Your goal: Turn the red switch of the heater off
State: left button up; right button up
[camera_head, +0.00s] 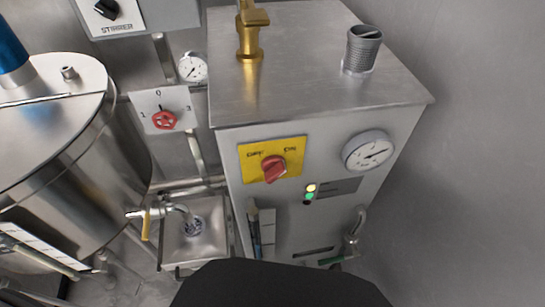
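The heater (321,230) is a grey metal box in the centre right of the head view. A red switch (273,168) sits on a yellow plate (296,149) on its front face. The plate has a short label at its upper left and another at its upper right, too small to read surely. The switch's handle is tilted, with one end toward the upper right. Neither of my grippers is in view.
A round gauge (368,150) is on the heater's front. A steel tank (75,165) stands at left, with a small sink (205,246) beside the heater. The space before the switch looks clear.

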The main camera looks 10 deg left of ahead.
aim_at(274, 166)
jog(key=z, duration=1.3)
jog(key=k, duration=1.1)
jog(key=u, duration=1.2)
